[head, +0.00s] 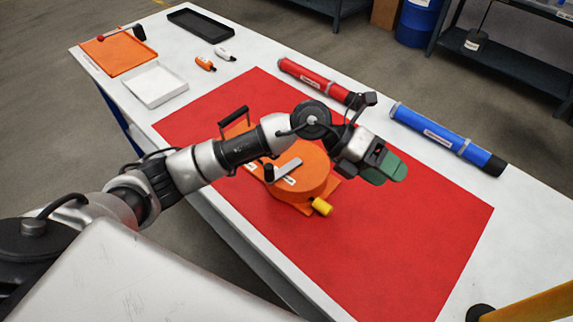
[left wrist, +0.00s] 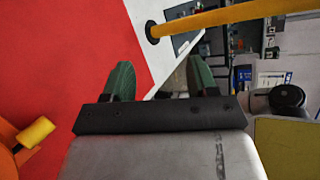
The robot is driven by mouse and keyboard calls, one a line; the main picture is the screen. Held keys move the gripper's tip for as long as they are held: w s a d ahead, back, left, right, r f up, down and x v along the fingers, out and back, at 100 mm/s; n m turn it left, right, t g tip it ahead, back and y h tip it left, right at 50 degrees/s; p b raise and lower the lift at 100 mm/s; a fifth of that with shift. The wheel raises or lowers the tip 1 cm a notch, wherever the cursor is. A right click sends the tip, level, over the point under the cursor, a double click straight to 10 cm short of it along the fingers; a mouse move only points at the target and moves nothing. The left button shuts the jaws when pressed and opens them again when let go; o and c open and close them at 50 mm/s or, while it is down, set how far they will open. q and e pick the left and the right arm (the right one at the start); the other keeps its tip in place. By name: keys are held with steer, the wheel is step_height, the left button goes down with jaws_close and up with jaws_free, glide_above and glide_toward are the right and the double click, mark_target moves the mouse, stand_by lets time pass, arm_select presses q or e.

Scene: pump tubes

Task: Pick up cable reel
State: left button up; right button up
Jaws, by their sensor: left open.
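The orange cable reel (head: 305,178) stands on the red mat, partly hidden behind my left arm in the head view. It has a black handle at its upper left, a grey crank on top and a yellow knob at its lower right. Part of it, with the yellow knob, shows at the left edge of the left wrist view (left wrist: 35,133). My left gripper (head: 388,170) is to the right of the reel, apart from it. Its green fingers are spread and empty in the left wrist view (left wrist: 160,85). My right gripper does not show.
The red mat (head: 420,240) lies on a white table (head: 225,73). A red tube (head: 310,78) and a blue tube (head: 435,132) lie along the far edge. A white tray (head: 157,90), an orange tray (head: 105,57) and a black tray (head: 185,15) are at upper left. The mat's right part is clear.

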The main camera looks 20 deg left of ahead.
arm_select(q)
steer(key=w+a+f+y, duration=0.3)
steer(key=w+a+y, duration=0.1)
steer(key=a+y, duration=0.25)
steer(key=y+p, duration=0.1)
steer(key=y, duration=0.6)
glide_above(297, 161)
steer(key=shift+n, duration=0.4)
steer(key=f, duration=0.4)
steer(key=shift+w+f, duration=0.3)
steer(key=shift+f, duration=0.05)
steer(key=f, duration=0.1)
steer(key=f+p, duration=0.1)
steer(key=f, duration=0.2)
steer(key=shift+s+a+f+p, duration=0.1)
steer(key=shift+s+p, duration=0.25)
steer(key=shift+f, duration=0.55)
jaws_close()
steer(key=shift+w+r, duration=0.1)
steer(key=shift+r, duration=0.05)
